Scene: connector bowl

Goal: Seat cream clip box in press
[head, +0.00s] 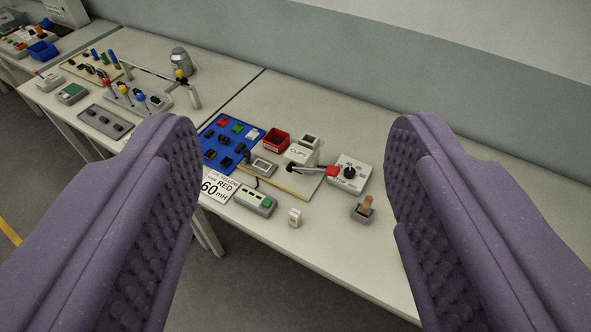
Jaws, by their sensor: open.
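A small cream box (294,217), which looks like the cream clip box, stands on the table near its front edge. A grey-white device marked "CLIPS" (298,154) stands behind it on a pale board, with a dark lever ending in a red knob (332,172). This looks like the press, but its seat is too small to make out. My gripper (296,135) is open and empty. Its two purple, studded fingers frame the cream box and the device from left and right, well apart from them and nearer the camera.
A blue tray (207,167) of small parts, a red bin (276,139), a dial box (350,170), a grey holder with a wooden handle (363,210), a green-topped grey unit (255,199) and a printed card (217,186) surround it. The table's right side is mostly clear.

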